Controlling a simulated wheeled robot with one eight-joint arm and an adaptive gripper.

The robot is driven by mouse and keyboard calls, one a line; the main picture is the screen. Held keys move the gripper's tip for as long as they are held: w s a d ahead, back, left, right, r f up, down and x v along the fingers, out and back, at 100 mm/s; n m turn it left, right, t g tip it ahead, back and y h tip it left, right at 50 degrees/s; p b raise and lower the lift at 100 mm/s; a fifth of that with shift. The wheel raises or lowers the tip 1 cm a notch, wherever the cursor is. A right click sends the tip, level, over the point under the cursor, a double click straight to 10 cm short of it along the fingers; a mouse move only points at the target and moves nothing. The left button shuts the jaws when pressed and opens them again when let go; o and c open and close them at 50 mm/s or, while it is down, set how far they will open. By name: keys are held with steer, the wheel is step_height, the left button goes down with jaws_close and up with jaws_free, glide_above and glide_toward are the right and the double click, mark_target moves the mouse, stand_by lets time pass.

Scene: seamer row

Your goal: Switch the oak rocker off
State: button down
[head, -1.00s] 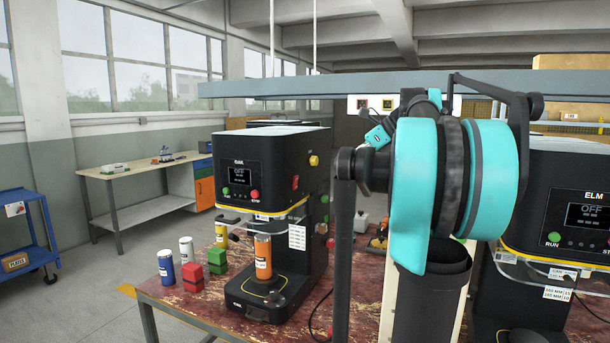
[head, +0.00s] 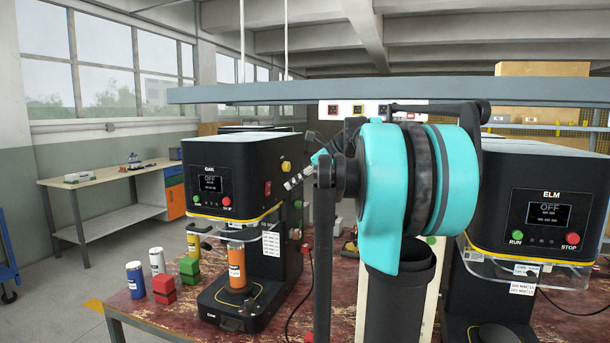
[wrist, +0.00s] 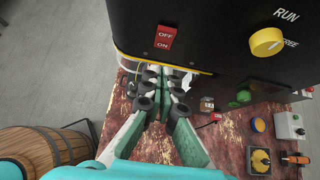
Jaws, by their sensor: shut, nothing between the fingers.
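The oak seamer (head: 255,165) is a black machine on the left of the red worktable. Its red rocker (head: 267,188) is on the side panel that faces my arm. In the wrist view the rocker (wrist: 165,38) is marked OFF at the top and ON at the bottom; which end is pressed in I cannot tell. My gripper (wrist: 163,84) is shut and empty, its fingertips below the rocker in that picture and apart from it.
A yellow RUN/FREE knob (wrist: 266,41) and a green button (wrist: 240,98) share the oak's side panel. The elm seamer (head: 545,205) stands at the right. Cans and blocks stand left of the oak. A grey overhead beam (head: 240,94) crosses above.

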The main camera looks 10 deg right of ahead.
mark_target(270, 185)
steer(key=w+a, duration=0.2)
steer(key=a, duration=0.1)
steer(key=shift+f, duration=0.2)
steer(key=shift+w+a+r, duration=0.1)
steer(key=shift+w+a, duration=0.25)
steer(key=shift+a, duration=0.15)
steer(key=shift+w+a+r, duration=0.15)
steer(key=shift+w+a, duration=0.1)
steer(key=shift+a, duration=0.1)
steer(key=shift+r, duration=0.1)
steer(key=shift+r, duration=0.7)
